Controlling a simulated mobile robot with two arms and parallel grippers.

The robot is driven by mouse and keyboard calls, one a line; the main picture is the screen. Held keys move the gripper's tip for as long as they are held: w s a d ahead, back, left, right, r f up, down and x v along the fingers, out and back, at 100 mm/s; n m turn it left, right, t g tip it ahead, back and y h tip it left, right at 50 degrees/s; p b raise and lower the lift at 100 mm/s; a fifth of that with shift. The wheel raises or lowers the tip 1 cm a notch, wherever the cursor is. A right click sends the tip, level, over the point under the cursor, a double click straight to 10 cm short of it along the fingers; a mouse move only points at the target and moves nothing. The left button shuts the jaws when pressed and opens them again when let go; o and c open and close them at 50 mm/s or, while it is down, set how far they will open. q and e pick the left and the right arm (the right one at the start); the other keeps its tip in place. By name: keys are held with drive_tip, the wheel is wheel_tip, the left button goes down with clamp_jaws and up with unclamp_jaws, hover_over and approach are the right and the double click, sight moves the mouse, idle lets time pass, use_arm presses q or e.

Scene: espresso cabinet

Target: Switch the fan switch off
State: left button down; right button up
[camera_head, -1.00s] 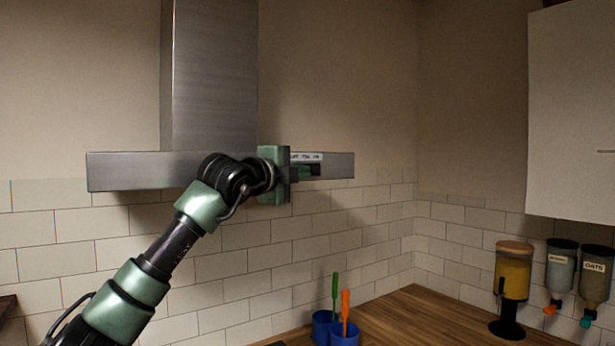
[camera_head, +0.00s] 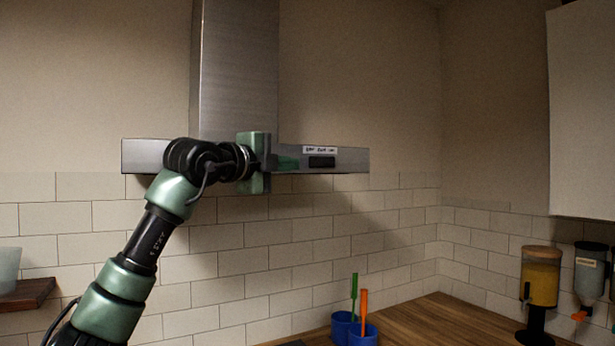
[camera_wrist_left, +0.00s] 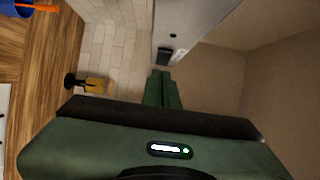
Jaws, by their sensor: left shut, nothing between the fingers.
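The fan switch (camera_head: 321,162) is a small black rocker on the front band of the steel range hood (camera_head: 350,160), under a white label (camera_head: 320,150) too small to read. My left gripper (camera_head: 297,162) is shut and empty, its green fingertips just left of the switch and seemingly apart from it. In the left wrist view the closed fingers (camera_wrist_left: 161,73) point at the hood face (camera_wrist_left: 195,25), with the dark switch (camera_wrist_left: 165,56) just beyond the tips. Which way the rocker is tipped cannot be told. My right gripper is not in view.
Blue cups (camera_head: 343,326) with a green and an orange utensil stand on the wooden counter (camera_head: 440,318) below. Dispensers (camera_head: 541,278) are at the right under a white wall cabinet (camera_head: 582,120). A wooden shelf (camera_head: 25,295) is at the lower left. Air right of the switch is free.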

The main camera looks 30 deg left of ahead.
use_arm(q)
drive_tip(key=shift+s+a+r+b, duration=0.1)
drive_tip(key=shift+s+a+b, duration=0.1)
drive_tip(key=shift+s, duration=0.35)
drive_tip(key=shift+s+a+b, duration=0.15)
drive_tip(key=shift+s, duration=0.35)
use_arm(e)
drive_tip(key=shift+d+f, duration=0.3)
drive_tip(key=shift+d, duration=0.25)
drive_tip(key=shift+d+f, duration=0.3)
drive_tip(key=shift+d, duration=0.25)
use_arm(q)
drive_tip(key=shift+s+d+r, duration=0.1)
